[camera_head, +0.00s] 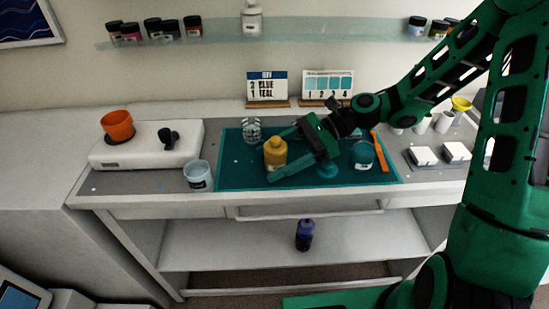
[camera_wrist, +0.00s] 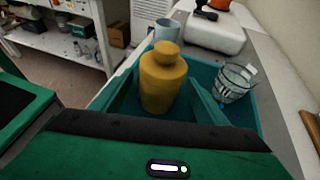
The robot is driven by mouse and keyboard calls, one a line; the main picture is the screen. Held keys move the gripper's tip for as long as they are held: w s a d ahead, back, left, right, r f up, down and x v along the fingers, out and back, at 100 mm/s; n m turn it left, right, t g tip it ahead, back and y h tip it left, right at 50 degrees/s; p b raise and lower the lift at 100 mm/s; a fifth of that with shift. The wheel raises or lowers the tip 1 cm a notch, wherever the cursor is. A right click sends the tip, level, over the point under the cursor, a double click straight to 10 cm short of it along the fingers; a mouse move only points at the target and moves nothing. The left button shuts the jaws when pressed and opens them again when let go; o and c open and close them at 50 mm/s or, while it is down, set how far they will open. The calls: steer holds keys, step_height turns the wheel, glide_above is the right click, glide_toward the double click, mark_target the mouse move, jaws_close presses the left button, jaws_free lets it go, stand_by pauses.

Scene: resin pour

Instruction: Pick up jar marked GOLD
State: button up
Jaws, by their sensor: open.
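A yellow-gold jar (camera_head: 275,154) with a rounded cap stands upright on the teal mat (camera_head: 235,178). It also shows in the wrist view (camera_wrist: 162,82), between the two green fingers. No marking can be read on it in either view. My gripper (camera_head: 277,161) is open around the jar, one finger on each side. In the wrist view the fingers (camera_wrist: 162,95) flank its body, and the right finger shows a small gap. Whether the left finger touches it I cannot tell.
A clear cup (camera_head: 251,131) stands behind the jar, and a pale cup (camera_head: 198,175) stands left of the mat. An orange cup (camera_head: 117,126) sits on a white box (camera_head: 145,146).

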steer(key=shift+c, duration=0.6)
steer(key=c, duration=1.3)
steer(key=shift+o, duration=0.2)
steer(key=shift+r, duration=0.1)
